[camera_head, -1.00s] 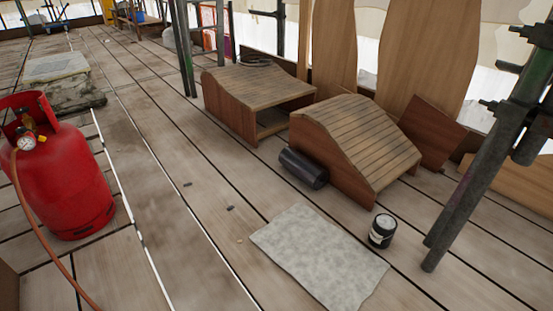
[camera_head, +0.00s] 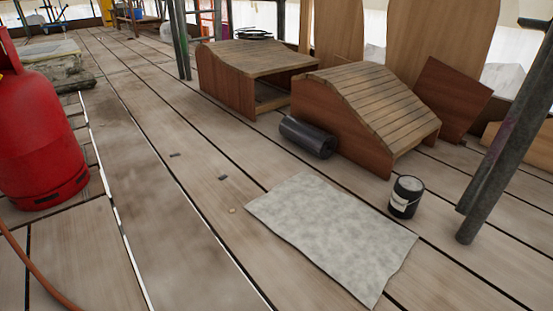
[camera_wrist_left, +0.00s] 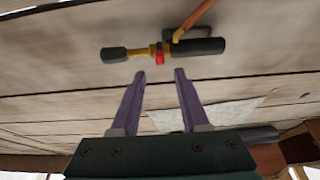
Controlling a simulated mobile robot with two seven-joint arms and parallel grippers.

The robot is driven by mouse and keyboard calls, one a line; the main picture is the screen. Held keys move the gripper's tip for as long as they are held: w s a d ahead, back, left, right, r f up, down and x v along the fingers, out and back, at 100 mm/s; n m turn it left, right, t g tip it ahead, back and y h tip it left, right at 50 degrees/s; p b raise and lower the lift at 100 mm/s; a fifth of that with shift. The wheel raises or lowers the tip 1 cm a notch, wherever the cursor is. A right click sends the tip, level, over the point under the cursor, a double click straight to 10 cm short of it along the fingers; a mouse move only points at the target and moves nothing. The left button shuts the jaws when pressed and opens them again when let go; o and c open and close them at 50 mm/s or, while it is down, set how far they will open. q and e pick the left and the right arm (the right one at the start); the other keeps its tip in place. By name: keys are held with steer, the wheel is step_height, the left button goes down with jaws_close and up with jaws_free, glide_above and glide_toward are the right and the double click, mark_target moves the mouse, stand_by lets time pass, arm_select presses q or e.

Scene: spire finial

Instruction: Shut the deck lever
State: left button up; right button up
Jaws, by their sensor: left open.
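In the left wrist view a torch-like fitting (camera_wrist_left: 160,52) lies over the planks, with a black grip (camera_wrist_left: 197,46) on the right, a brass middle, a small red part (camera_wrist_left: 159,58) and a black end (camera_wrist_left: 114,55) on the left. An orange hose (camera_wrist_left: 194,18) meets it from above. I cannot tell which part is the deck lever. My left gripper (camera_wrist_left: 160,74) is open and empty, its purple fingertips just below the red part in the picture; contact is not visible. No gripper shows in the head view, and my right gripper is not seen.
A red gas cylinder (camera_head: 38,135) with an orange hose (camera_head: 35,265) stands at the left, its top cut off. A grey sheet (camera_head: 330,235), a black can (camera_head: 406,197), a dark roll (camera_head: 307,137) and slatted wooden pieces (camera_head: 365,110) are at the right.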

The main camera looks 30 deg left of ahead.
arm_select(q)
steer(key=b+x, duration=0.5)
steer(key=x, duration=0.2)
steer(key=shift+r, duration=0.1)
jaws_close()
stand_by(0.4)
